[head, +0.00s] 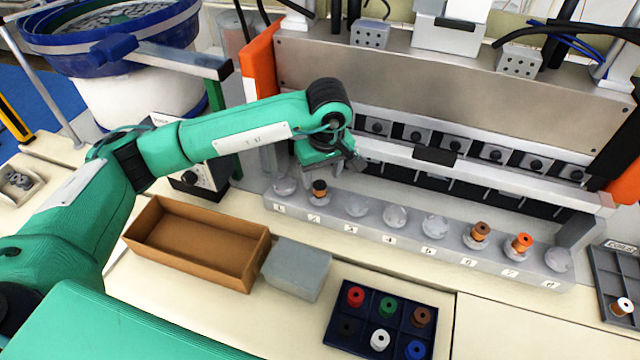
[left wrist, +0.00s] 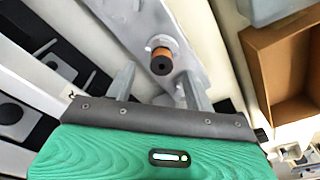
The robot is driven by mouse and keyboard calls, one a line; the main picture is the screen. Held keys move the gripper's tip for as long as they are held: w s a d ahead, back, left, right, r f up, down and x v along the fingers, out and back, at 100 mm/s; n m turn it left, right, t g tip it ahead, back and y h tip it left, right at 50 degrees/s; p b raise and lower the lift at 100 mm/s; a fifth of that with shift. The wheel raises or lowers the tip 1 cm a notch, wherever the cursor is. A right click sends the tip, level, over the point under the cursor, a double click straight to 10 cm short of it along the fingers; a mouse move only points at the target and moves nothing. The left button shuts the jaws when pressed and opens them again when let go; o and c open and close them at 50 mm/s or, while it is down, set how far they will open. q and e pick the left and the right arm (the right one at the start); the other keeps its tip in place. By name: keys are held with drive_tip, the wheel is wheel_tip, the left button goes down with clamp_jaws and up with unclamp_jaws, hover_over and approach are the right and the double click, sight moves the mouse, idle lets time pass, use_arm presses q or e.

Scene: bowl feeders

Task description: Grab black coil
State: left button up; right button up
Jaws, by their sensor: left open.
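A black coil with an orange-brown band (head: 319,188) stands upright at position 2 of the grey numbered rail (head: 400,243). It also shows in the left wrist view (left wrist: 162,60), just beyond the fingertips and roughly centred between them. My left gripper (head: 335,163) is open and empty above the rail, close to this coil. Its two fingers show apart in the left wrist view (left wrist: 158,76). Another dark coil (head: 347,327) sits in the front left compartment of the dark blue tray (head: 385,350). My right gripper is not in view.
Brown (head: 474,235) and orange (head: 520,245) coils stand farther right on the rail. The tray also holds red, green, brown, white and blue coils. An empty brown box (head: 195,283) and a grey block (head: 297,270) stand in front. The press (head: 450,85) rises behind the rail.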

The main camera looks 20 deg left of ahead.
sight(320, 185)
use_arm(q)
drive_tip(key=f, duration=0.1)
drive_tip(key=f+p, duration=0.1)
drive_tip(key=shift+a+f+p, duration=0.3)
drive_tip(key=shift+f, duration=0.1)
drive_tip(key=shift+w+f, duration=0.1)
drive_tip(key=shift+f, duration=0.25)
drive_tip(key=shift+c, duration=0.2)
drive_tip(key=c, duration=1)
drive_tip(key=shift+r, duration=0.15)
